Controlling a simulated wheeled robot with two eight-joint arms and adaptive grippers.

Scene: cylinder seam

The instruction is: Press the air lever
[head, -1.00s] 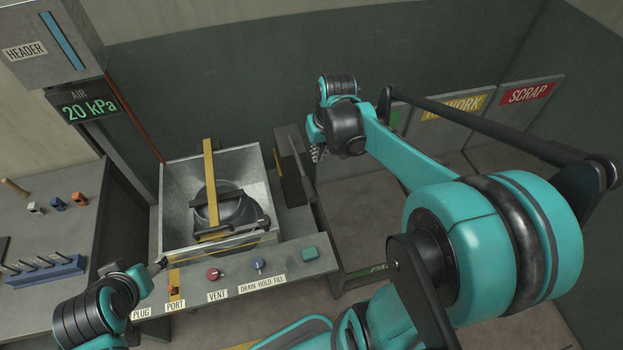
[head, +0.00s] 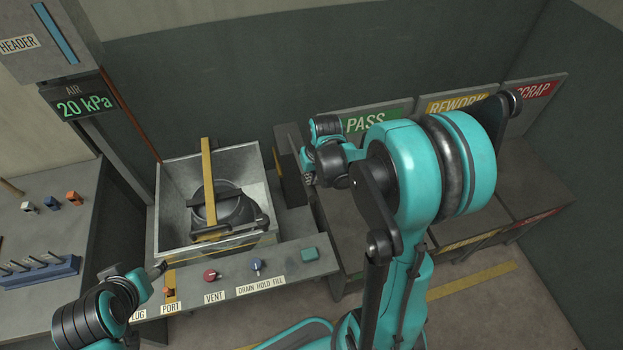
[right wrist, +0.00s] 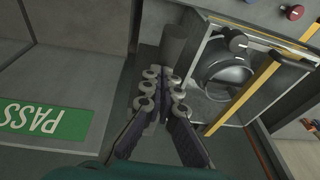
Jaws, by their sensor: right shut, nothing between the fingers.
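No part is labelled as the air lever, and I cannot pick it out surely. The AIR display (head: 85,104) reads 20 kPa at upper left. My right gripper (head: 308,178) is beside the right side of the metal tank (head: 171,206), small in the head view. In the right wrist view its fingers (right wrist: 162,92) are together and empty. A grey upright block (right wrist: 173,45) shows just beyond the fingertips; contact cannot be told. My left gripper (head: 158,269) is at the tank's front left corner, above the PORT label; its fingers are too small to judge.
A dark round vessel (head: 228,206) sits in the tank under a yellow bar (head: 208,170). The front panel carries a red knob (head: 210,275), a blue knob (head: 256,265) and a teal block (head: 310,254). PASS (head: 368,122), REWORK (head: 457,103) and SCRAP (head: 535,90) signs stand at the right.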

